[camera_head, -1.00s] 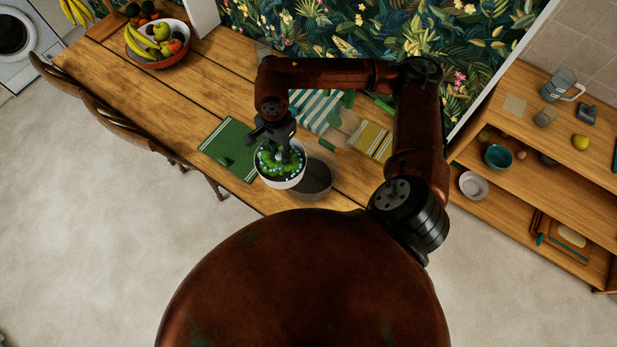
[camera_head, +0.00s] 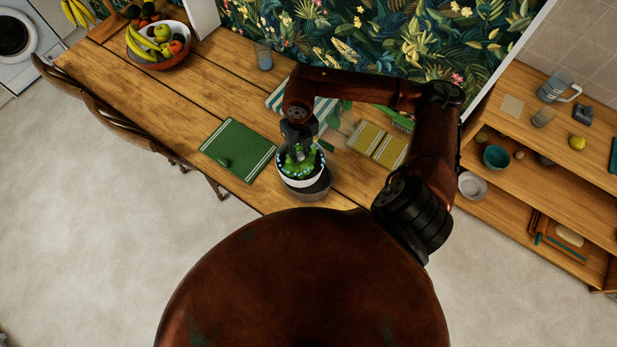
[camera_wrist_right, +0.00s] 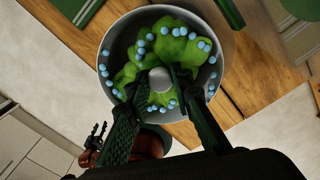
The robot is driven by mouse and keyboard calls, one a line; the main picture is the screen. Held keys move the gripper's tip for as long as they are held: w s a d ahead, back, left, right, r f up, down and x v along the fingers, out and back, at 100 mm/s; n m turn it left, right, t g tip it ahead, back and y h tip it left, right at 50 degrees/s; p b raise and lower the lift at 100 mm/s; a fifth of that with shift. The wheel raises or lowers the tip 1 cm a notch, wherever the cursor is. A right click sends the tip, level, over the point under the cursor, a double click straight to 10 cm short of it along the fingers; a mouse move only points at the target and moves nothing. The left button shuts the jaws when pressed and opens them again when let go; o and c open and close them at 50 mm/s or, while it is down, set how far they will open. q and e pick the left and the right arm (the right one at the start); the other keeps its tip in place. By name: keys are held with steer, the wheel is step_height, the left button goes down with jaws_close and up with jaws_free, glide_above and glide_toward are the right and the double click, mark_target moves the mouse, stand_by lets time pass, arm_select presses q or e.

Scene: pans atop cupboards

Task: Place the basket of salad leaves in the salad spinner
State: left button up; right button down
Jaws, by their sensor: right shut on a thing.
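The basket of salad leaves (camera_head: 300,182) is a white bowl with bright green leaves and small blue beads; it also shows in the right wrist view (camera_wrist_right: 108,62). My right gripper (camera_head: 297,154) is shut on the basket's pale central knob, which shows between its fingers in the right wrist view (camera_wrist_right: 160,79). The dark grey salad spinner bowl (camera_head: 309,193) shows partly below the basket in the head view. The basket covers most of its opening, and I cannot tell whether they touch. A small dark forked part, apparently my left gripper (camera_wrist_right: 97,138), shows in the right wrist view.
A green mat (camera_head: 237,150) lies left of the basket and a yellow striped cloth (camera_head: 377,145) lies right. A glass (camera_head: 264,57) and a fruit bowl (camera_head: 158,57) stand further back. Wooden shelves (camera_head: 520,130) stand at right. The table's front edge is close to the spinner.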

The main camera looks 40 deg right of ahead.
mark_target(308, 167)
steer(key=m, duration=0.1)
steer(key=d+m, duration=0.1)
steer(key=m, duration=0.1)
steer(key=shift+s+d+f+m, duration=0.15)
steer(key=shift+s+f+m, duration=0.1)
steer(key=shift+m, duration=0.15)
steer(key=m, duration=0.1)
steer(key=d+m, duration=0.1)
steer(key=m, duration=0.2)
steer(key=shift+s+d+f, duration=0.15)
steer(key=shift+s+f, duration=0.15)
steer(key=shift+m, duration=0.3)
step_height(308, 167, down, 10)
steer(key=shift+p, duration=0.6)
steer(key=shift+f, duration=0.15)
steer(key=c, duration=1.7)
jaws_free()
step_height(308, 167, up, 12)
steer(key=shift+r+b, duration=0.2)
steer(key=shift+b, duration=0.35)
